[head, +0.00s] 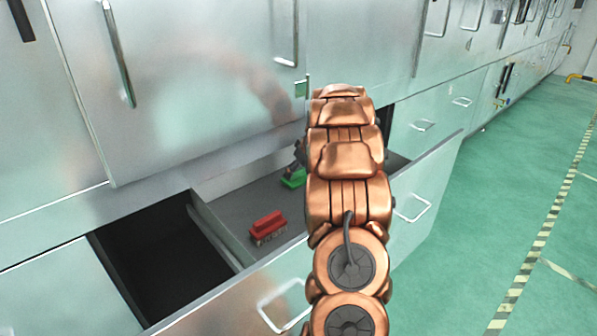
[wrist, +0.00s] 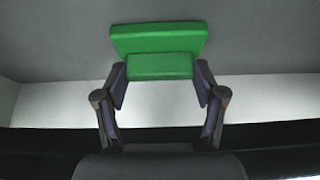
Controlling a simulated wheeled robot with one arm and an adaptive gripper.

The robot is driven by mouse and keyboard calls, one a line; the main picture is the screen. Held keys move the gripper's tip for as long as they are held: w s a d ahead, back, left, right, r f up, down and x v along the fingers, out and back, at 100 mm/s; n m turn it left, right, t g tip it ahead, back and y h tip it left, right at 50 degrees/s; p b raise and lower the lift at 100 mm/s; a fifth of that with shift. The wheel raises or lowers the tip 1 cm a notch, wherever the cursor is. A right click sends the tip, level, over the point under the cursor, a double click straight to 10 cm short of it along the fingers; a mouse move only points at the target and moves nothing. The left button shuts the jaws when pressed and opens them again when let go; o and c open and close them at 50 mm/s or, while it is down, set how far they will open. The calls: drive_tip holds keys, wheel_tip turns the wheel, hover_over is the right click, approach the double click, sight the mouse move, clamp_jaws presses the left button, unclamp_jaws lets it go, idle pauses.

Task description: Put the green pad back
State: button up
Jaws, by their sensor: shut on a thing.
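The green pad (wrist: 158,40) is in the wrist view, a wide flat part with a narrower block (wrist: 160,66) on its near side. My gripper (wrist: 160,80) is shut on that narrower block, with one finger at each side. In the head view the green pad (head: 293,179) shows low inside the open drawer (head: 225,200), just left of my arm. My arm hides most of the gripper there. I cannot tell whether the pad touches the drawer floor.
A red block (head: 268,227) lies in the same drawer, nearer its front. A dark open gap (head: 165,250) is to the drawer's left. Metal cabinet doors (head: 210,80) rise behind. Green floor (head: 500,190) is clear on the right.

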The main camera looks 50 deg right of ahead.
drive_tip(key=o, duration=1.6)
drive_tip(key=shift+f, duration=0.1)
drive_tip(key=shift+c, duration=0.2)
drive_tip(key=p+v, duration=0.1)
drive_tip(key=v, duration=1.1)
drive_tip(key=shift+p, duration=0.3)
